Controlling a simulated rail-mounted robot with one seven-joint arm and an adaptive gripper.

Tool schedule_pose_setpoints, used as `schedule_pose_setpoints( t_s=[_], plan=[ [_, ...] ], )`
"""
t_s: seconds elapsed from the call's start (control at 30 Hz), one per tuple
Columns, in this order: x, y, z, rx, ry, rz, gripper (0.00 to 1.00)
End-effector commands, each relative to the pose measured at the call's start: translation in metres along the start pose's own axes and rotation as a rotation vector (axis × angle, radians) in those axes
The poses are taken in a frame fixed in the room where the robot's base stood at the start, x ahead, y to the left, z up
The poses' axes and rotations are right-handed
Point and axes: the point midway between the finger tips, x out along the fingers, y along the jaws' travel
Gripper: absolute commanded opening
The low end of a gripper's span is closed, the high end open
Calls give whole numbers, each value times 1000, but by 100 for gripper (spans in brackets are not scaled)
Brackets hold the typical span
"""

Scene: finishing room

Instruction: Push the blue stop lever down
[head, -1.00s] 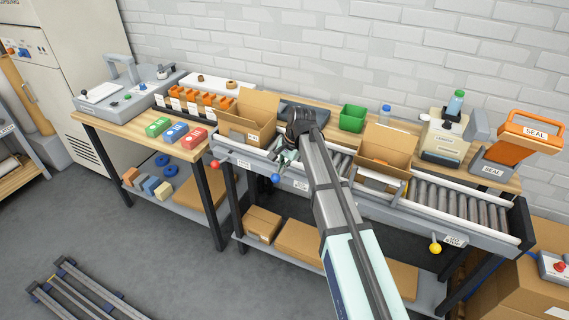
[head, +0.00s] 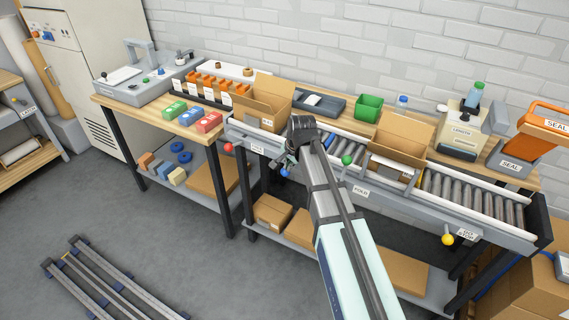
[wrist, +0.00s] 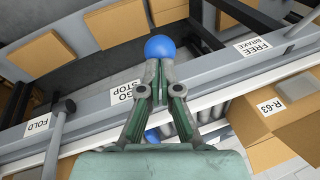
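The blue stop lever shows as a round blue knob (wrist: 158,48) in the wrist view, beside a "GO STOP" label (wrist: 126,93) on the conveyor's front rail. My gripper (wrist: 157,66) is shut with nothing between its fingers. Its tips reach the near side of the knob; I cannot tell whether they touch it. In the head view the blue knob (head: 284,172) hangs at the rail's front, just below my gripper (head: 283,161). The lever's stem is hidden by the fingers.
A red knob (head: 228,148) is to the left, a green knob (head: 347,160) to the right and a yellow knob (head: 447,239) farther right. An open carton (head: 399,142) sits on the rollers. Cartons (head: 272,212) lie on the shelf below.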

Motion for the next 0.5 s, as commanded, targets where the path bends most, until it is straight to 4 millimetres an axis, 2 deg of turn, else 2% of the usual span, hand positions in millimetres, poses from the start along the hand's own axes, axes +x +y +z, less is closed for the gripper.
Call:
schedule_pose_setpoints(
  t_s=[0.27, 0.5],
  plan=[
    [0, 1, -2, 0, 1, 5, 0],
    [-22, -4, -16, -1, 1, 2, 0]
  ],
)
